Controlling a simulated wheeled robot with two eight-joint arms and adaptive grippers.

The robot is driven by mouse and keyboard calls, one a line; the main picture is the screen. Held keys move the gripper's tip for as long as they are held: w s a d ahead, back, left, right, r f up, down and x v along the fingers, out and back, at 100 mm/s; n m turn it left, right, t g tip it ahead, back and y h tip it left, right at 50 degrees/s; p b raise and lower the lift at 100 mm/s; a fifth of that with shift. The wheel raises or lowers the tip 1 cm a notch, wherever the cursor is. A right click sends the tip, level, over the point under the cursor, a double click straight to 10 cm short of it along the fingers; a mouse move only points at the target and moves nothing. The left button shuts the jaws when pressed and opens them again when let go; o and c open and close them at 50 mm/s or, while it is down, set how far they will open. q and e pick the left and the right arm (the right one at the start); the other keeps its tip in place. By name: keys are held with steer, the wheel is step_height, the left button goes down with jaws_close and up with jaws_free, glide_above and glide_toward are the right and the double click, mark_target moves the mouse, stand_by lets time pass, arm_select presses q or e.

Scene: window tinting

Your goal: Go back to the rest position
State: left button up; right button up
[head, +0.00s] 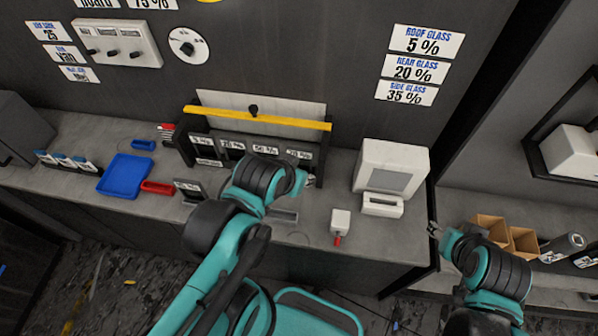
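My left arm, teal and black, reaches up the middle of the head view over the counter. Its gripper (311,181) is small and partly hidden behind the wrist, in front of the right end of the rack with the yellow bar (257,119). I cannot tell whether it is open or touching anything. My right gripper (434,230) points left at the right end of the counter, beside the gap to the side shelf. Its fingers are too small to tell open from shut. No held object shows in either gripper.
The grey counter (95,137) carries a blue tray (124,176), a red tray (157,187), a white boxy device (392,168) and a small white block with a red tip (340,221). Brown open boxes (489,227) and a dark cylinder (562,248) stand near my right arm.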

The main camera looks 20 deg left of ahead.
step_height(320, 180, down, 14)
steer(key=b, duration=1.3)
steer(key=shift+r+b, duration=0.2)
steer(key=shift+b, duration=0.15)
